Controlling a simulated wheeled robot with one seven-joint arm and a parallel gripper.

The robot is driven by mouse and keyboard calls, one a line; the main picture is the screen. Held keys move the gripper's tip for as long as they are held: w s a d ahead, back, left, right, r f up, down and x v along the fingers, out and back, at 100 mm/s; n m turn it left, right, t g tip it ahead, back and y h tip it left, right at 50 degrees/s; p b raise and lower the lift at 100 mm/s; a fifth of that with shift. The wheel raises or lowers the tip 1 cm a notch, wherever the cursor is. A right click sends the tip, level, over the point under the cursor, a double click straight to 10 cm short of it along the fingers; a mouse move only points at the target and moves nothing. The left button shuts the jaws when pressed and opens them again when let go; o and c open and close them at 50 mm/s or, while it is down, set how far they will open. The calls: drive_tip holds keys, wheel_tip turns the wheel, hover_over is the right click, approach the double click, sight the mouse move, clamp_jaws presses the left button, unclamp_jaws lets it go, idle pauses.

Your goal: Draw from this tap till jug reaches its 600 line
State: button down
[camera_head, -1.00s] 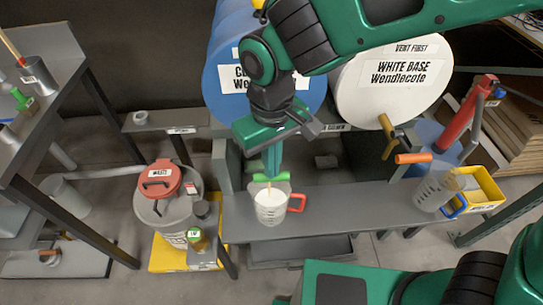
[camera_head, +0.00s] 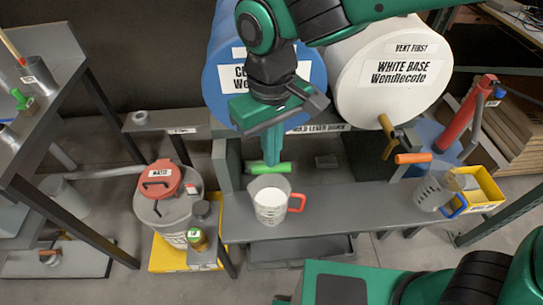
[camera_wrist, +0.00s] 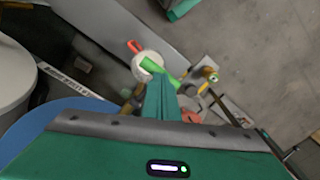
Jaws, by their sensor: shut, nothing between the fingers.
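A clear jug (camera_head: 269,206) with a red handle stands on the grey bench below the blue drum's tap. It holds white liquid; its printed marks are too small to read. The tap's green lever (camera_head: 278,168) lies above and behind the jug's rim. No stream shows between tap and jug now. My gripper (camera_head: 271,160) is shut and empty, pointing down with its fingertips at the lever; I cannot tell whether they touch it. In the wrist view the green lever (camera_wrist: 152,66) partly covers the jug (camera_wrist: 146,72), and the tap spout is hidden.
The blue drum (camera_head: 222,85) and the white base drum (camera_head: 392,75) lie behind the bench (camera_head: 340,205). The white drum has an orange-handled tap (camera_head: 412,158). A second, blue-handled jug (camera_head: 432,192) stands at right by a yellow bin (camera_head: 484,188). A red-lidded can (camera_head: 160,182) stands left.

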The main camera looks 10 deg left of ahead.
drive_tip(key=shift+r, duration=2)
drive_tip(key=w+d+m, duration=0.4)
drive_tip(key=d, duration=0.9)
drive_tip(key=w+d+m, duration=0.3)
drive_tip(key=d, duration=1)
drive_tip(key=s+d+f+m, duration=0.1)
drive_tip(key=s+d+m, duration=0.3)
drive_tip(key=s+d, duration=0.3)
drive_tip(key=s+d+f+m, duration=0.2)
drive_tip(key=s+d+m, duration=0.2)
drive_tip(key=d, duration=0.9)
drive_tip(key=s, duration=0.2)
drive_tip(key=shift+s+f, duration=0.25)
drive_tip(key=shift+s, duration=0.1)
drive_tip(key=shift+d, duration=0.1)
